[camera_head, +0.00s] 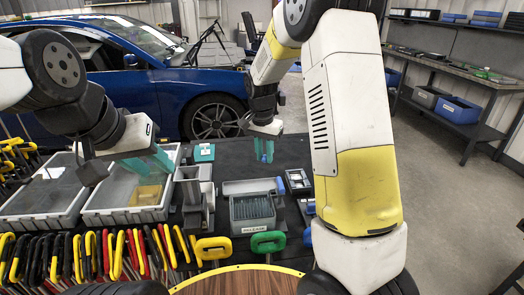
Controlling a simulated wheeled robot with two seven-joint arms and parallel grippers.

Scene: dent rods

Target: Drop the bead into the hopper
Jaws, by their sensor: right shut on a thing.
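My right gripper (264,157) has teal fingers pointing down. It is above the dark bench mat, behind the grey slotted holder. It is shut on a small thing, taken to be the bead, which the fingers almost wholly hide. A grey upright piece with a hollow top (195,190), which looks like the hopper, stands to the left and nearer the camera, apart from this gripper. My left gripper (160,164) has teal fingers above the right-hand grey bin (125,214). Its finger gap is not clear. A yellowish block (146,195) lies in that bin.
Another grey bin (45,196) is at the far left. Several coloured hooked handles (90,255) line the front. The grey slotted holder (253,208) stands mid-bench, with yellow (213,249) and green (268,242) clamps in front. A blue car (150,75) is behind.

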